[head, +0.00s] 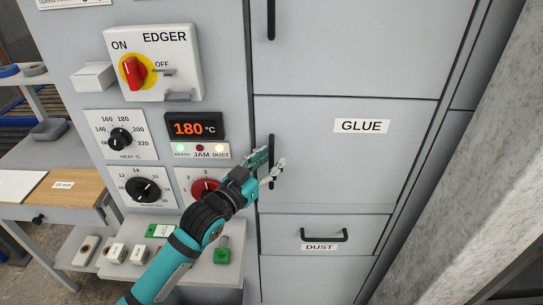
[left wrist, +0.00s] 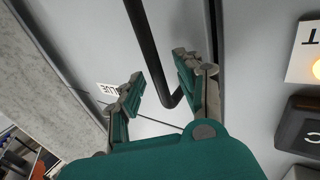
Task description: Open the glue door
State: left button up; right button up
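The glue door (head: 330,175) is a flat grey panel with a "GLUE" label (head: 361,126); it sits closed, flush with the panels around it. Its black vertical handle (head: 271,143) is near its left edge. My left gripper (head: 271,163) is at the handle and partly covers its lower part. In the left wrist view, my left gripper (left wrist: 157,78) is open, with the lower end of the handle (left wrist: 145,40) between its fingers. The right finger is close to the bar, with a wider gap on the left. Contact is not clear. My right gripper is not in view.
A dust drawer (head: 285,234) with a horizontal handle is below the glue door. Left of it are the edger switch (head: 155,62), a lit display (head: 195,127) and several dials. A small shelf (head: 200,268) holds blocks. A grey wall (head: 475,150) stands at the right.

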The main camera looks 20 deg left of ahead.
pick_arm(q)
jog(key=shift+w+d, duration=0.2)
jog(key=shift+w, duration=0.35)
grip_shut()
